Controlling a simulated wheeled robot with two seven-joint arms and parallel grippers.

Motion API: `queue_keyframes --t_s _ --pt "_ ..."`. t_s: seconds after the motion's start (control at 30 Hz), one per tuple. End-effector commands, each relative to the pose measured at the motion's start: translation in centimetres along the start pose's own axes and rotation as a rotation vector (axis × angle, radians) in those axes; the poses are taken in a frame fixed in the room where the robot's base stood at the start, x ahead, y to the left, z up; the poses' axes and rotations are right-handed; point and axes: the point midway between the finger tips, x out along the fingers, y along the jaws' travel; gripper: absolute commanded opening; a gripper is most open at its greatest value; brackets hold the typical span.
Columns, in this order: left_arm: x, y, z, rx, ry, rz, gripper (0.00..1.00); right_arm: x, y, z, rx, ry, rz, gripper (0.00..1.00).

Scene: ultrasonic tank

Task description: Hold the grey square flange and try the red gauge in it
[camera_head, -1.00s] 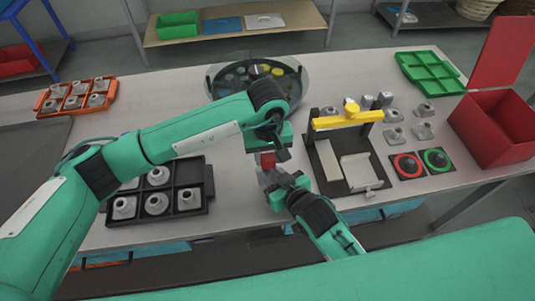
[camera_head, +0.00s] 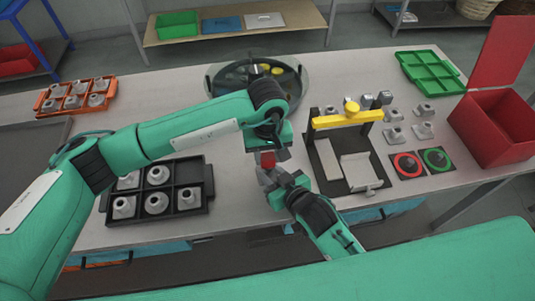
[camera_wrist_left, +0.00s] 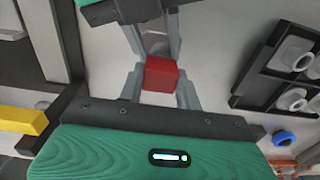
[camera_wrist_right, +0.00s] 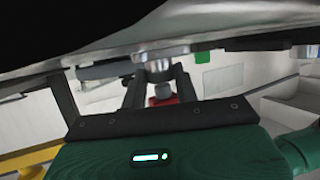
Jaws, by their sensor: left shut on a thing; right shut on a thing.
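My left gripper (camera_wrist_left: 160,85) comes down from above and is shut on the red gauge (camera_wrist_left: 160,75), which shows as a red block between its fingers. The gauge also shows in the head view (camera_head: 268,159). My right gripper (camera_head: 272,180) is just below it and is shut on a grey part (camera_wrist_left: 154,42), which looks like the grey square flange. The fingers hide most of this part. In the right wrist view, some red (camera_wrist_right: 174,99) shows between the fingers. I cannot tell whether gauge and flange touch or how far they fit together.
A black tray (camera_head: 185,213) with several grey flanges lies left of my grippers. A stand with a yellow bar (camera_head: 340,121) is to the right, with red (camera_head: 407,165) and green (camera_head: 436,158) rings beyond. A round dish (camera_head: 292,85), green tray (camera_head: 432,76) and red box (camera_head: 490,130) stand farther off.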

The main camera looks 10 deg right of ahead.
Motion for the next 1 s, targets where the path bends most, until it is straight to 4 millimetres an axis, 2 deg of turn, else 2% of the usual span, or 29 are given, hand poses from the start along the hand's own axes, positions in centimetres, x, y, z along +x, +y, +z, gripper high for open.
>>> queue_keyframes --t_s 1.0 --pt "0.65 0.0 0.0 0.0 -0.001 0.0 0.11 0.0 -0.02 0.02 0.0 0.0 0.0 0.04"
